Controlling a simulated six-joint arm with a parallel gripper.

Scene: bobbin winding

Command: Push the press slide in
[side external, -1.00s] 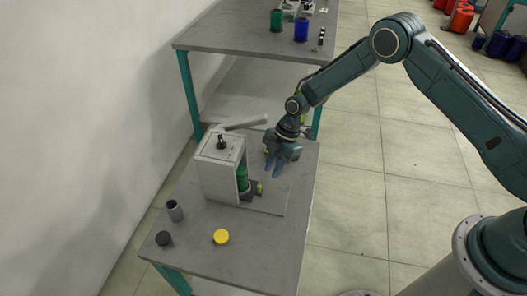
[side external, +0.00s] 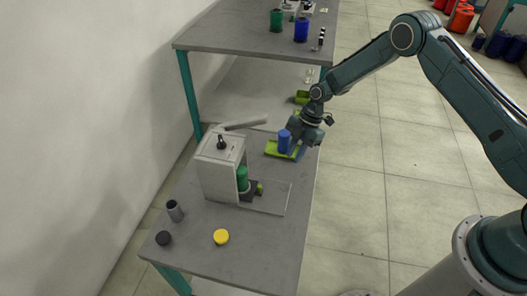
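The press (side external: 215,175) is a pale upright box with a black knob on top, on the left of the table. Its slide (side external: 250,190) is a dark block with a yellow-green end, low at the press's open right side. A green cylinder (side external: 242,178) stands upright there, partly hidden by the press wall. How deep the slide sits is hard to tell. My gripper (side external: 299,149) is behind and right of the slide, apart from it. It is beside a blue cylinder (side external: 285,141) at a yellow-green tray (side external: 272,149). Its fingers are mostly hidden, so grip and opening are unclear.
A grey base plate (side external: 272,200) extends right from the press. A grey cup (side external: 175,211), a black cap (side external: 163,239) and a yellow cap (side external: 221,237) stand at the table's front left. A pale bar (side external: 245,122) lies behind the press. The front right is clear.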

